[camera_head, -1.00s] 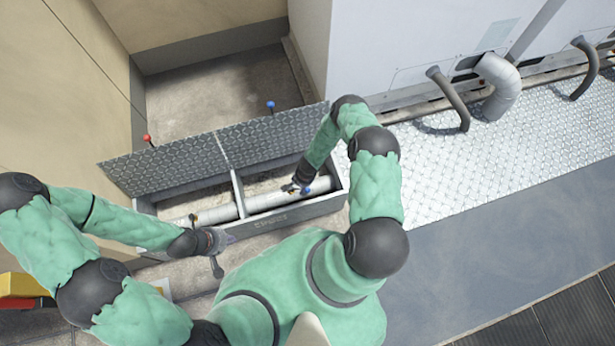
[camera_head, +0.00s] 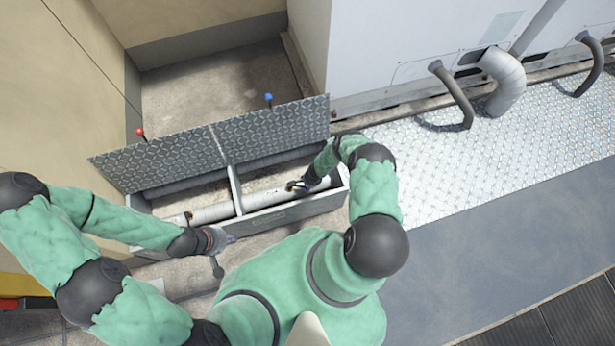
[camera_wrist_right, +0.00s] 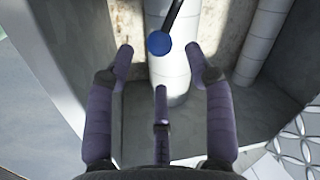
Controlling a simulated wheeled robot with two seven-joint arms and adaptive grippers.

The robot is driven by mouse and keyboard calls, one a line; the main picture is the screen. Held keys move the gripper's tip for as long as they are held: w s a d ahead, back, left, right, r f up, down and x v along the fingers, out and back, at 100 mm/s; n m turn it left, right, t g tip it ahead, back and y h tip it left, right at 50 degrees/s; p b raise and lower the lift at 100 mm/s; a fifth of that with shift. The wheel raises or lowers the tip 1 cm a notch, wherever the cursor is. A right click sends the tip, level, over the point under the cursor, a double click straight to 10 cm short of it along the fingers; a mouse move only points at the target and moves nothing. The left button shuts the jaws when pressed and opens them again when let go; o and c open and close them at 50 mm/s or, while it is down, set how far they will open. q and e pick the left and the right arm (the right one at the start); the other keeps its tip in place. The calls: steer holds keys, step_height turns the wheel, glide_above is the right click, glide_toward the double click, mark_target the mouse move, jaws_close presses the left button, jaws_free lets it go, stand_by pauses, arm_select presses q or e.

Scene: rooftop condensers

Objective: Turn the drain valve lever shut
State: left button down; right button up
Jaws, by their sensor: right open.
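The floor trough (camera_head: 290,213) holds a white pipe (camera_head: 262,198) under raised checker-plate lids. My right gripper (camera_head: 298,186) reaches down into its right compartment. In the right wrist view my right gripper (camera_wrist_right: 160,72) is open, its fingers spread. A blue ball knob (camera_wrist_right: 159,43) on a thin black lever (camera_wrist_right: 173,16) shows between the fingertips, over the white pipe (camera_wrist_right: 170,75). I see no finger touching it. The lever's foot is out of view. My left gripper (camera_head: 224,253) is empty in front of the trough's left part, its fingers apart.
Behind the checker-plate lids (camera_head: 165,162) a red knob (camera_head: 140,132) and a blue knob (camera_head: 268,98) stick up. A divider (camera_head: 235,190) splits the trough. A grey condenser cabinet (camera_head: 400,45) with curved pipes stands at the back right. Checker plate (camera_head: 530,130) covers the floor there.

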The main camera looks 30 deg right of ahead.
mark_target(298, 186)
steer(key=shift+w+a+f+b, duration=0.15)
steer(key=shift+f+b, duration=0.35)
steer(key=shift+f, duration=0.3)
steer(key=shift+w+d+f+b, duration=0.1)
steer(key=shift+w+f+b, duration=0.1)
steer(key=shift+f+b, duration=0.45)
steer(key=shift+w+a+f+b, duration=0.15)
steer(key=shift+f+b, duration=0.2)
steer(key=shift+f, duration=0.55)
steer(key=shift+c, duration=0.3)
